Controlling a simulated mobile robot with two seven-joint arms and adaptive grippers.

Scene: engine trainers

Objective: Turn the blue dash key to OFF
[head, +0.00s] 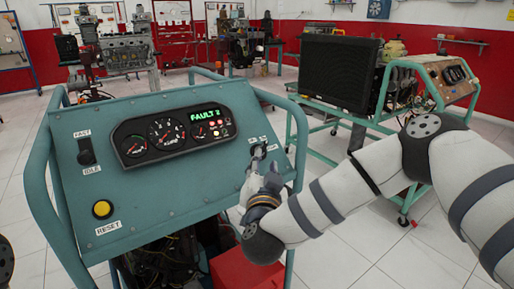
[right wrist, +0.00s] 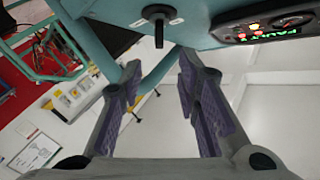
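The teal-blue dash panel (head: 175,190) stands in front of me in the head view. Its dark key (right wrist: 158,25) shows at the top of the right wrist view, standing out of the panel between two small white labels too small to read. In the head view the key area at the panel's right side is partly hidden by my right gripper (head: 262,172). In the right wrist view my right gripper (right wrist: 160,68) is open, its two fingers apart with nothing between them. The key lies beyond the fingertips, roughly in line with the gap. My left gripper is not in view.
The panel carries a gauge cluster (head: 168,131) with a green FAULT display, a black knob (head: 86,152) and a yellow RESET button (head: 102,209). Teal tube rails (head: 36,185) frame it. Another engine trainer (head: 340,70) stands behind at right. Tiled floor is open between them.

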